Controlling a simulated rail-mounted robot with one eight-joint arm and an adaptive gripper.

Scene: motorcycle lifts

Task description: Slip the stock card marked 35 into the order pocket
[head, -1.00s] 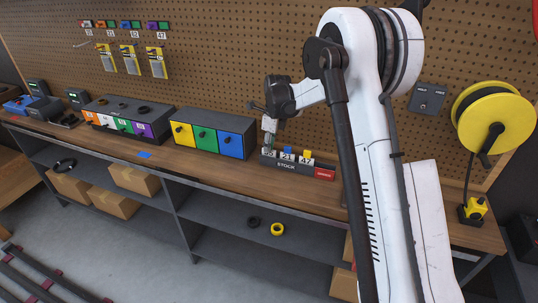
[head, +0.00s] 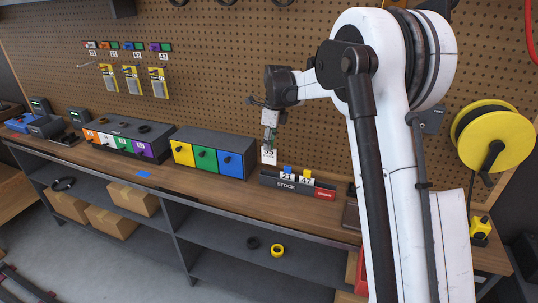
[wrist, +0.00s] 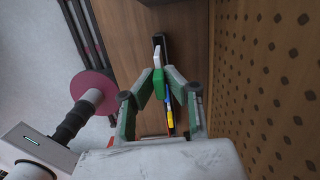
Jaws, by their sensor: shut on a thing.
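The white card marked 35 (head: 268,157) hangs upright from my gripper (head: 269,143), above the left end of the dark stock rack (head: 268,180). My gripper is shut on its upper end; in the wrist view the fingers (wrist: 159,76) close around a green tab. The rack, labelled STOCK, holds card 21 (head: 287,176) with a blue tab and card 47 (head: 306,179) with a yellow tab. A red-labelled section (head: 325,194) forms the rack's right end. Its lettering is too small to read surely, and its opening is not clearly visible.
The drawer unit (head: 213,156) with yellow, green and blue fronts stands left of the rack. The pegboard (head: 220,80) rises close behind. A yellow cable reel (head: 515,137) hangs at the right. Bare wooden bench lies in front of the rack.

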